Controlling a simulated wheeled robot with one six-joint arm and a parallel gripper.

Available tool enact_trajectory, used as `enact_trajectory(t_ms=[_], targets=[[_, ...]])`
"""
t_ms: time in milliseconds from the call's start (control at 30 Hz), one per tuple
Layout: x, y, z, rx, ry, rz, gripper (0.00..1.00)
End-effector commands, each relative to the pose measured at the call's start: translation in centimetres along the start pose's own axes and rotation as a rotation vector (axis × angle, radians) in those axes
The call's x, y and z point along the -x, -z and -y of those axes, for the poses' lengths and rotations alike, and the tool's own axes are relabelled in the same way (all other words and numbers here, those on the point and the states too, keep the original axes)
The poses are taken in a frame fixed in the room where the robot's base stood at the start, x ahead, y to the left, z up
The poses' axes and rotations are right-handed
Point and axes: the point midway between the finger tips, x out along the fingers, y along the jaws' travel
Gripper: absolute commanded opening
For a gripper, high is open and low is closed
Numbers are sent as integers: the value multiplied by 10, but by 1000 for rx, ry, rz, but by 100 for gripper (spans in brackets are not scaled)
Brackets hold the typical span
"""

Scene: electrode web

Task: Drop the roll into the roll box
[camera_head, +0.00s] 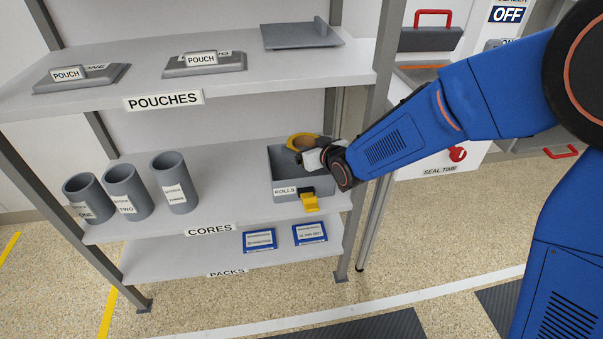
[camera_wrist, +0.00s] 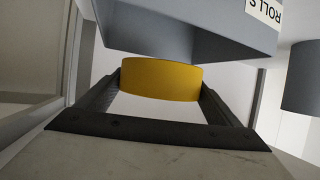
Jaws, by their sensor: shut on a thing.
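The roll (camera_head: 303,138) is a yellow ring with a brownish inside. In the head view it shows over the back part of the roll box (camera_head: 288,183), about at rim height. My gripper (camera_head: 309,155) is shut on the roll. In the wrist view the roll (camera_wrist: 160,80) is a yellow band between the two dark fingers (camera_wrist: 160,95). The roll box is grey, open-topped and labelled ROLLS, and stands at the right end of the middle shelf. It also shows at the top of the wrist view (camera_wrist: 190,35). Part of the box's right side is hidden by my gripper.
Several grey cores (camera_head: 127,192) stand left on the same shelf. The pouch shelf (camera_head: 300,70) is above and a shelf post (camera_head: 372,120) is close right. The shelf between cores and box is clear.

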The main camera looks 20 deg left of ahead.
Motion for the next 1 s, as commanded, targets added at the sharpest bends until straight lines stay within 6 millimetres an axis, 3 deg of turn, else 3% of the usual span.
enact_trajectory(t_ms=[333, 767, 800, 833, 1000], targets=[[-12, -30, 0, 1, 0, 2, 61], [-14, -34, 0, 1, 0, 1, 61], [-14, -34, 0, 1, 0, 0, 96], [-14, -34, 0, 1, 0, 0, 100], [-14, -35, 0, 1, 0, 1, 100]])
